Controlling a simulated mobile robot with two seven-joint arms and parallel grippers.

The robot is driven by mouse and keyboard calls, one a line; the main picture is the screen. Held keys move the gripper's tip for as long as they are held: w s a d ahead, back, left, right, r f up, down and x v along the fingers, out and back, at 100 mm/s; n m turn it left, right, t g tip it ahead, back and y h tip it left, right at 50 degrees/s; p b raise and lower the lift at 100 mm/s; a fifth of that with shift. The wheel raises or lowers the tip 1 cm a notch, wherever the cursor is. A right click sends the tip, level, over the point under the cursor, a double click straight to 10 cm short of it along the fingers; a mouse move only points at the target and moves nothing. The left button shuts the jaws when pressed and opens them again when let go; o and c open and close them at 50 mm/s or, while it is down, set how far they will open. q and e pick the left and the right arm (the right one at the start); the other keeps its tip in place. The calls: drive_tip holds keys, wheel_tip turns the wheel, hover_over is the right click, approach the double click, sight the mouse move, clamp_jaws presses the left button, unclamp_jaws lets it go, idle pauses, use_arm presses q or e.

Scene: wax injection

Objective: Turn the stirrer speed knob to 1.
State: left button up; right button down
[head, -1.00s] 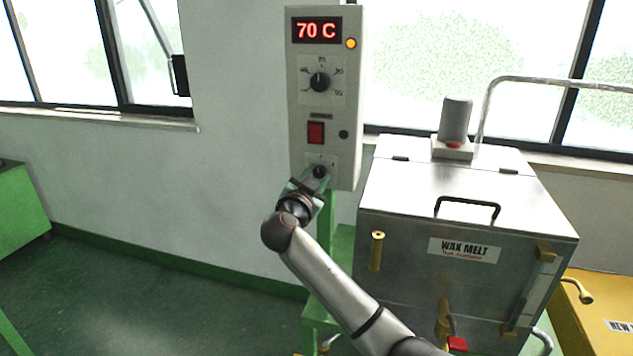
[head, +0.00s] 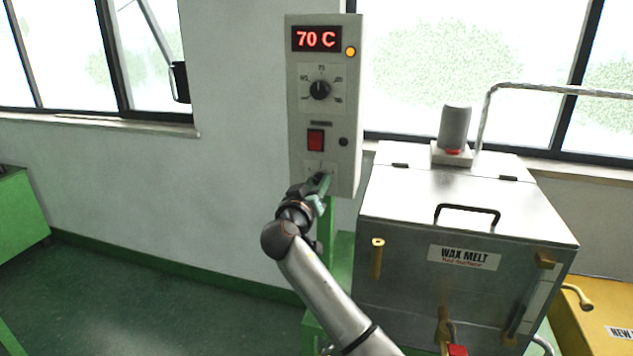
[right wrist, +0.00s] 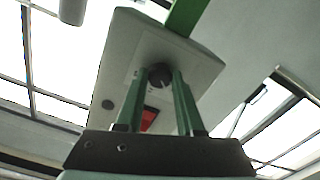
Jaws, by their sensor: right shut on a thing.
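The stirrer speed knob is the small dark knob (right wrist: 160,76) low on the grey control panel (head: 351,110). In the head view my gripper mostly hides it, so its pointer setting cannot be read there. In the right wrist view it sits between the two green fingers. My right gripper (head: 319,183) reaches the panel's lower end from below and is shut on this knob; it also shows in the right wrist view (right wrist: 160,80). My left gripper is not in view.
Above on the panel are the red 70 C display (head: 317,39), a larger temperature knob (head: 320,89) and a red switch (head: 315,140). The metal wax melt tank (head: 440,220) stands close to the right of my arm. The wall side at left is free.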

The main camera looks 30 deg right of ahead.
drive_tip(key=shift+n, duration=0.6)
drive_tip(key=c, duration=0.5)
unclamp_jaws()
drive_tip(key=b+v, duration=0.2)
drive_tip(key=v, duration=1)
drive_tip(key=shift+s+a, duration=0.15)
drive_tip(key=shift+s, duration=0.05)
